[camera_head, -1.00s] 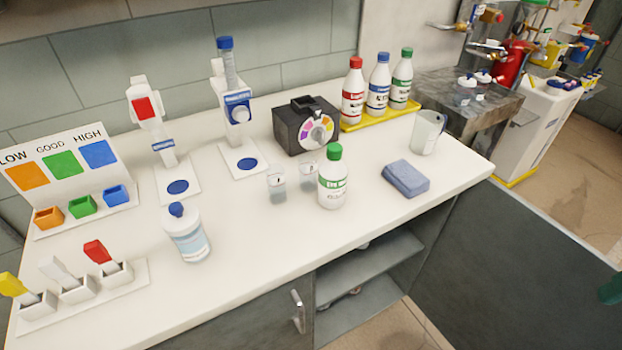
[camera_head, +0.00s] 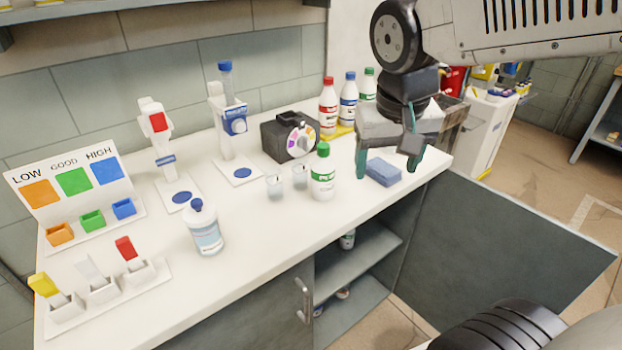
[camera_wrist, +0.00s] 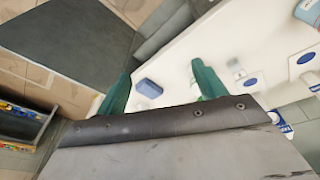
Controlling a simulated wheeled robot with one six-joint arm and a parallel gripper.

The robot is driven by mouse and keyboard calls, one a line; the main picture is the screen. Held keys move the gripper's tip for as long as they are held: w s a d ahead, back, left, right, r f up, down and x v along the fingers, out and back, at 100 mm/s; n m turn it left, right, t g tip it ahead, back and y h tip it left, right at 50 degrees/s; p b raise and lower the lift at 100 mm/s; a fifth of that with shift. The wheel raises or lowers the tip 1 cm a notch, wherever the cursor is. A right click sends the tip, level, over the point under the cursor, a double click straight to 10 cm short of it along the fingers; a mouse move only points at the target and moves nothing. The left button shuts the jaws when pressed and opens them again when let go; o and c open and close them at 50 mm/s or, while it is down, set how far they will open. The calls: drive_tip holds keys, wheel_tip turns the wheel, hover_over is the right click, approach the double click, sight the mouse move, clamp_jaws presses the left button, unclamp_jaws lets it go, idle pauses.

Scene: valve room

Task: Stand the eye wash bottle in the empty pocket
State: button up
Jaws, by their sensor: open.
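No label reading eye wash is legible. A white bottle with a blue cap and pale blue label (camera_head: 205,231) stands upright at the front left of the counter. A white bottle with a green cap and green label (camera_head: 323,174) stands upright near the counter's middle. I cannot tell which one is the eye wash bottle. I cannot make out an empty pocket for it. My gripper (camera_head: 389,160) is open and empty above the right end of the counter, apart from both bottles. Its green fingers also show in the wrist view (camera_wrist: 160,88).
A blue sponge (camera_head: 384,172) lies below my gripper. An open cabinet door (camera_head: 500,215) juts out at the right.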

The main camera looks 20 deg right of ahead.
sight(323, 146)
drive_tip(key=w+a+f+m, duration=0.1)
drive_tip(key=w, duration=0.4)
drive_tip(key=w+a+m+t, duration=0.1)
drive_tip(key=w+a, duration=0.1)
drive_tip(key=w, duration=0.4)
drive_tip(key=w+a+f, duration=0.1)
drive_tip(key=w, duration=0.5)
drive_tip(key=shift+a+f+m+t+h, duration=0.15)
drive_tip(key=shift+f+m+t+h, duration=0.2)
drive_tip(key=shift+m+t+h, duration=0.05)
drive_tip(key=x, duration=0.7)
drive_tip(key=shift+w+f, duration=0.2)
clamp_jaws()
